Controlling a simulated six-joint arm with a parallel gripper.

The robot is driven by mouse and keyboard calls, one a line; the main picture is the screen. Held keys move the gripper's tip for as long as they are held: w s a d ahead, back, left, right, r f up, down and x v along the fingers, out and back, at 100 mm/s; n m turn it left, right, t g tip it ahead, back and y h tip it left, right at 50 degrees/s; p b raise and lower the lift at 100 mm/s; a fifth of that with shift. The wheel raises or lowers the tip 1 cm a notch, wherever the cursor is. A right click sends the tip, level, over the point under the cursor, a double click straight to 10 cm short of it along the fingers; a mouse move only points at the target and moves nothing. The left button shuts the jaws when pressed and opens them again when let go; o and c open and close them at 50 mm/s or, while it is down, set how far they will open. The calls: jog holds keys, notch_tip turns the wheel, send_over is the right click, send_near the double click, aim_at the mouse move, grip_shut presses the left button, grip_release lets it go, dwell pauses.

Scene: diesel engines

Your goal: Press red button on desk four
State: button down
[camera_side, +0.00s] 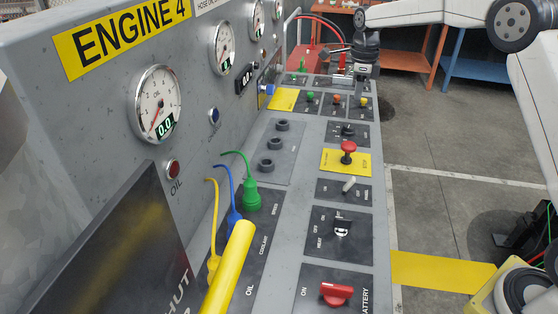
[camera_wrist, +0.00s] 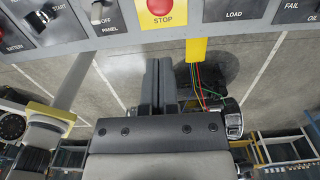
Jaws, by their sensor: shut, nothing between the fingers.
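Desk four is the grey console (camera_side: 385,240) with the "ENGINE 4" sign (camera_side: 122,36) on its upright panel. A red mushroom button (camera_side: 348,147) stands up from a yellow plate on the desk's sloped top. In the wrist view a red button (camera_wrist: 160,6) marked STOP is at the top edge, partly cut off. My gripper (camera_wrist: 160,62) is shut and empty, its dark fingers below the button in that picture and apart from it. In the side view my dark gripper (camera_side: 366,48) is over the far end of the desk, its fingertips hard to make out.
Small coloured buttons (camera_side: 337,99) sit beyond the red button. Floor (camera_side: 440,225) right of the desk is mostly clear.

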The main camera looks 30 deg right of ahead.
aim_at(350, 144)
jog(key=shift+f, duration=0.15)
notch_tip(350, 144, down, 14)
jog(key=shift+r, duration=0.15)
dwell(0.6)
jog(key=shift+s+f, duration=0.1)
jog(key=shift+f, duration=1.3)
notch_tip(350, 144, up, 15)
jog(key=shift+f, duration=0.2)
dwell(0.4)
